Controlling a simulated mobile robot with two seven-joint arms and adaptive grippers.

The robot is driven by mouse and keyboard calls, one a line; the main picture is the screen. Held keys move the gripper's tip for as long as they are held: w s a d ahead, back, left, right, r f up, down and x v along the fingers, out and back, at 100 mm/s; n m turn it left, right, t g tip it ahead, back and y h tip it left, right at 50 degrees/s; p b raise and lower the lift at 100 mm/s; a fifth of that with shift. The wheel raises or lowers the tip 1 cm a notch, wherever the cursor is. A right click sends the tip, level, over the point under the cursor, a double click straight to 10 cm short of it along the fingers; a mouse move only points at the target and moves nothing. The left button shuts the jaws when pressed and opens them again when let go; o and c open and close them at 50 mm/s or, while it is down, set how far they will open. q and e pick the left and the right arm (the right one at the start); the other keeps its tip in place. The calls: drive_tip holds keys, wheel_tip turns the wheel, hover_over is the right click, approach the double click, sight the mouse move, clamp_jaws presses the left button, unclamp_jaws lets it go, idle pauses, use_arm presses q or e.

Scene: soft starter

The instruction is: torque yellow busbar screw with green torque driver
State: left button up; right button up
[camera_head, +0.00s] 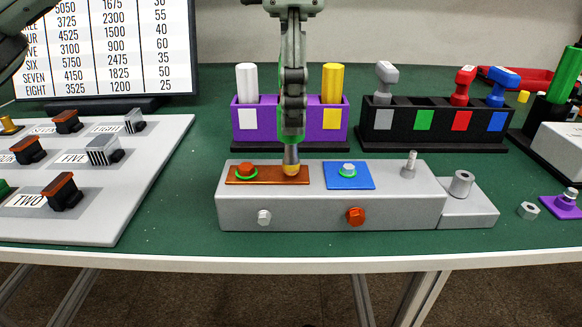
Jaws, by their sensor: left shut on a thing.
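The yellow busbar screw (291,170) sits at the right end of the copper busbar (262,175) on the grey block (330,207). My left gripper (292,110) comes down from above and is shut on the green torque driver (291,137), which stands upright, mostly hidden by the fingers. The driver's grey tip meets the top of the yellow screw; I cannot tell how deeply it is seated. An orange screw (245,169) with a green ring is at the busbar's left end. My right gripper is not in view.
Behind stand a purple holder (262,136) with white and yellow cylinders, and a black rack (400,136) with grey, red and blue drivers; its green-labelled place is empty. A switch panel (120,185) lies left. A blue plate (361,181) and upright pin (410,163) are right.

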use_arm(q)
drive_tip(key=shift+r+m+p, duration=0.1)
drive_tip(key=shift+m+p, duration=0.35)
drive_tip(key=shift+m, duration=1.85)
drive_tip(key=m+p, duration=0.1)
drive_tip(key=m, duration=0.1)
drive_tip(key=shift+m, duration=1.3)
